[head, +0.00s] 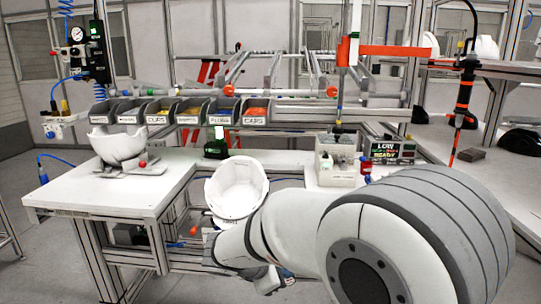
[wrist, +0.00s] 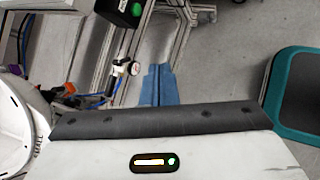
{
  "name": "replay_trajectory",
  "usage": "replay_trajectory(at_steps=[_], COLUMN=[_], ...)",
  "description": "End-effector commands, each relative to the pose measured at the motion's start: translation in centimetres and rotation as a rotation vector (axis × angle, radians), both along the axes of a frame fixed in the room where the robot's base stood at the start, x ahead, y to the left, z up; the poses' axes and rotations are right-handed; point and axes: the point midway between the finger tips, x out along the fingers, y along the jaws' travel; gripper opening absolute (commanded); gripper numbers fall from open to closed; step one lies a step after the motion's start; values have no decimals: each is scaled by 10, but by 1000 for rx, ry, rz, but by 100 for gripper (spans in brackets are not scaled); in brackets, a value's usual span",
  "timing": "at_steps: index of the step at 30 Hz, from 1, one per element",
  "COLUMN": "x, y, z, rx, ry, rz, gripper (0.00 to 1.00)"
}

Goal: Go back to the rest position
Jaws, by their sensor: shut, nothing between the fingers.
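My gripper (wrist: 157,84) shows in the wrist view as two blue fingers side by side, shut with nothing between them. In the head view my arm reaches in from the right, and the gripper end is low in the middle, mostly hidden behind the arm. A white helmet shell (head: 237,187), open side up, is just beyond my wrist in the head view. A white shell (wrist: 14,125) also shows at the left edge of the wrist view, apart from the fingers. Another white shell (head: 117,144) sits on a holder on the left worktable.
The white worktable (head: 120,195) has a mostly bare top. A row of labelled bins (head: 187,110) stands behind it. A teal-edged dark object (wrist: 295,100) is at the right in the wrist view.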

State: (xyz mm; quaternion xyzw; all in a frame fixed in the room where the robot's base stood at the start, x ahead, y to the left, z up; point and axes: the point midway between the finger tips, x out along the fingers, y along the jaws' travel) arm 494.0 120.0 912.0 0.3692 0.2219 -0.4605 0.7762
Motion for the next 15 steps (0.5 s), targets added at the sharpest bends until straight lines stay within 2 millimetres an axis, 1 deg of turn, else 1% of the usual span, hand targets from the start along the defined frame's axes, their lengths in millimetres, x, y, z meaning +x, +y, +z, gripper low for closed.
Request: replay_trajectory(at_steps=[1,3,5,6,8,9,10,12,15], x=[-16,-42,-64,-79,-102,-116,-127,-147,-170], y=[-30,-61,-82,-93,-106,-113,-117,-123,-125], z=[25,39,51,59,70,77,82,93,104], rx=[98,232,346,421,534,609,662,782,923], ry=[-16,-37,-61,-79,-111,-134,-151,-192,-242], rz=[-139,-329,-490,-598,-759,-866,-943,-1111,-1309], gripper=[0,0,0,0,0,0,0,0,0])
